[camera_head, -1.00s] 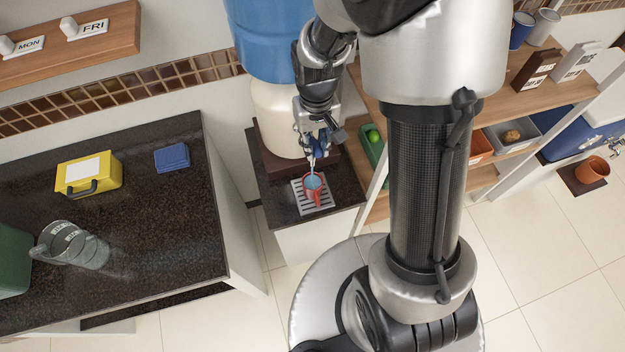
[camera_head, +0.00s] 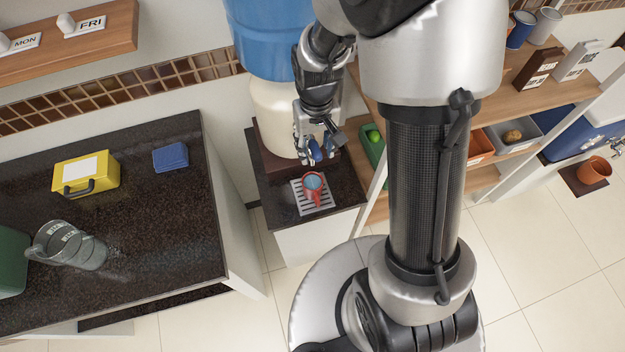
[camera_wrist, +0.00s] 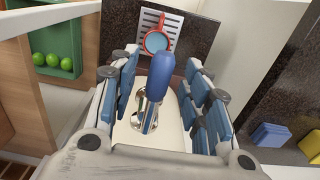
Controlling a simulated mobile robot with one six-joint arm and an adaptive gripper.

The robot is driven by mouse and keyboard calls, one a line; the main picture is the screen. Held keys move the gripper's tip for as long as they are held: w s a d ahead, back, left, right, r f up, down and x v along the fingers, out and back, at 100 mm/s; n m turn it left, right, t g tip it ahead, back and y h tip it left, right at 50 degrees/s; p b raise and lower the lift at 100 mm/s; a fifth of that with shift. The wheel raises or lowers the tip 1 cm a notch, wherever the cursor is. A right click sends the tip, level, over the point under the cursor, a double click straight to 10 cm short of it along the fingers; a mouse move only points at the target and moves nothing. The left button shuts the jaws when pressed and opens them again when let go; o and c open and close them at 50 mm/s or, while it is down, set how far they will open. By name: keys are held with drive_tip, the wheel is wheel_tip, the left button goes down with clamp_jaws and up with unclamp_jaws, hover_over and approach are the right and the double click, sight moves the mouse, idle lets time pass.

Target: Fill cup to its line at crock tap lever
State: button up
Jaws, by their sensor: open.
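A red cup (camera_head: 313,187) stands upright on a slotted drip grate (camera_head: 328,194) below the crock. Pale blue water shows inside it, and the wrist view also shows the cup (camera_wrist: 156,41) from above. I cannot make out its line. The cream crock (camera_head: 275,115) carries a large blue bottle. Its tap has a blue lever (camera_wrist: 161,72) on a chrome body (camera_wrist: 147,117). My gripper (camera_head: 318,158) is open at the tap, with its blue-padded fingers on either side of the lever in the wrist view (camera_wrist: 165,85). No stream shows between tap and cup.
A dark counter (camera_head: 150,235) at left holds a yellow box (camera_head: 87,175), a blue block (camera_head: 171,157) and a clear pitcher (camera_head: 68,246). A wooden shelf unit with bins stands right of the crock. Tiled floor (camera_head: 560,235) is free at right.

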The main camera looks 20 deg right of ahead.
wheel_tip(320, 180, up, 7)
drive_tip(key=p, duration=0.5)
drive_tip(key=shift+r+p, duration=0.1)
drive_tip(key=shift+p, duration=0.2)
idle(0.5)
drive_tip(key=s+r+t+b, duration=0.2)
drive_tip(key=s+r+b, duration=0.2)
drive_tip(key=s+b, duration=0.2)
drive_tip(key=s+r+t+b, duration=0.2)
drive_tip(key=s+r+b, duration=0.2)
drive_tip(key=s, duration=0.7)
drive_tip(key=shift+r+t+b, duration=0.3)
drive_tip(key=shift+r+b, duration=0.05)
drive_tip(key=shift+b, duration=0.5)
